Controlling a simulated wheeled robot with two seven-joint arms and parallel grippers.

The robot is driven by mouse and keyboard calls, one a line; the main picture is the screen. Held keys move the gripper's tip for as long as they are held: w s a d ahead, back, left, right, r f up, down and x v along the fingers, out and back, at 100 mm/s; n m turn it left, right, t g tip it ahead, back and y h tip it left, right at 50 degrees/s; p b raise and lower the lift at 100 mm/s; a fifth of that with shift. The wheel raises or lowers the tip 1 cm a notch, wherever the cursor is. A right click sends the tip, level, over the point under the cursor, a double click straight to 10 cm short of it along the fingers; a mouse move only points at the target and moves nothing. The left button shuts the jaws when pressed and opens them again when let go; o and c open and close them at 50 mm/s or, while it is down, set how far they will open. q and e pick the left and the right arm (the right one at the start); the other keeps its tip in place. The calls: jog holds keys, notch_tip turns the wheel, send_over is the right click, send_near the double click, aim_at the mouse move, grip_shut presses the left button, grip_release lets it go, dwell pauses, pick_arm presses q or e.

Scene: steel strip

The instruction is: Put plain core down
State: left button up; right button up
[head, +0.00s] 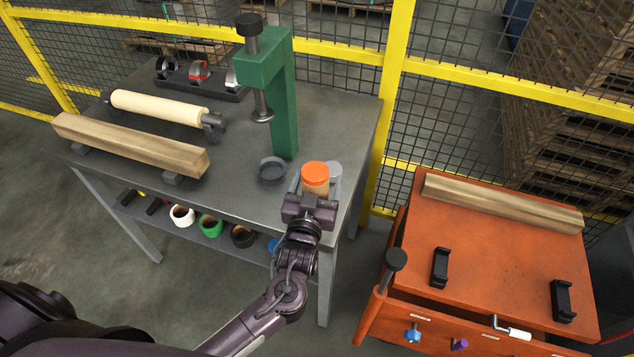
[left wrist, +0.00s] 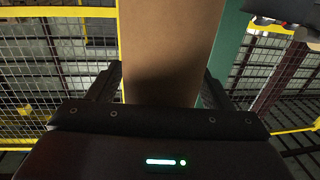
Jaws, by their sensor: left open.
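A tan cardboard core (head: 315,187) with an orange top stands upright near the right front corner of the grey steel table (head: 235,195). My left gripper (head: 318,190) is open, with its fingers on either side of the core. In the left wrist view the brown core (left wrist: 168,55) rises between the two dark fingers (left wrist: 163,88). Whether its lower end touches the surface is hidden behind the gripper. My right gripper is not in view.
A green press (head: 285,100) stands close behind the core, with a dark round cup (head: 272,170) left of it. A grey disc (head: 334,171) is right beside the core. A wooden beam (head: 130,145) and cream roller (head: 160,107) lie left. An orange cabinet (head: 500,250) stands right.

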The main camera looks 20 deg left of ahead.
pick_arm(q)
jog(key=shift+s+f, duration=0.15)
jog(key=shift+s, duration=0.15)
jog(key=s, duration=0.2)
jog(key=s+b, duration=0.1)
jog(key=s, duration=0.1)
jog(key=s+b, duration=0.1)
jog(key=s, duration=0.1)
jog(key=shift+s+d, duration=0.2)
jog(key=shift+d, duration=0.15)
jog(key=shift+s, duration=0.4)
